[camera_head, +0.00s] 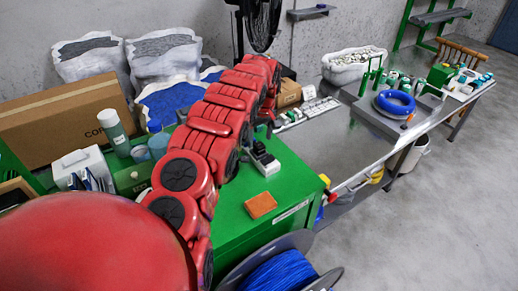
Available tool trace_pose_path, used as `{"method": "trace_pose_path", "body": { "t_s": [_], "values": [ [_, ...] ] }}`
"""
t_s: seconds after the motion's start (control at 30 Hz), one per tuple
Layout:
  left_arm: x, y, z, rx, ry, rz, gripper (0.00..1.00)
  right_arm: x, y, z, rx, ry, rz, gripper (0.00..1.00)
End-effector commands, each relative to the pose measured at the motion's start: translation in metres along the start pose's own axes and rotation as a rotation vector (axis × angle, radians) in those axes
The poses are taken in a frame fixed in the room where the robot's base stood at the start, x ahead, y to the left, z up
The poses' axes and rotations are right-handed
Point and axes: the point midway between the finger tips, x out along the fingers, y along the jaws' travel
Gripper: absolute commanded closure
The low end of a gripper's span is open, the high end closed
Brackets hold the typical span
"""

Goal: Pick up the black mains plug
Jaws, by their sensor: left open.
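A small black object (266,158), which looks like the black mains plug, sits on a white block (269,168) on the green cabinet top (285,180). My red left arm reaches across the picture from the lower left. My left gripper (257,146) is at its far end, pointing down close beside the plug. The gripper is open, small and partly hidden by the arm; I cannot tell whether it touches the plug. My right gripper is not in view.
An orange-brown block (260,205) lies on the cabinet top. A blue cable reel (280,272) stands in front. A steel table (340,145) to the right holds a blue cable coil (394,103). A cardboard box (70,125) and bottles stand at left.

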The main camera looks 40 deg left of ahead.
Motion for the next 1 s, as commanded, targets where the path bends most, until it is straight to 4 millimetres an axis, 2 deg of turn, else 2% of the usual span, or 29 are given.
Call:
{"method": "trace_pose_path", "body": {
  "t_s": [0.1,0.3,0.4,0.6,0.8,1.0],
  "values": [
    [0.009,-0.001,-0.001,-0.001,-0.007,-0.004,0.2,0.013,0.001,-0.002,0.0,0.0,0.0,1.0],
    [0.024,0.002,-0.004,-0.001,-0.001,0.002,0.2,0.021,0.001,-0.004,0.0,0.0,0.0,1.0],
    [0.039,0.003,-0.002,0.001,-0.006,0.001,0.2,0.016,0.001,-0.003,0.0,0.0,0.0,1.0],
    [0.047,0.001,-0.004,0.0,-0.002,-0.003,0.2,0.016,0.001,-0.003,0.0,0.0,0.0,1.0],
    [0.047,0.001,-0.004,-0.001,-0.002,-0.003,0.2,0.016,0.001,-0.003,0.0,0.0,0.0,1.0],
    [0.047,0.001,-0.004,-0.001,-0.002,-0.002,0.56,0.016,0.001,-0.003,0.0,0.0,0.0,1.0]
  ]
}}
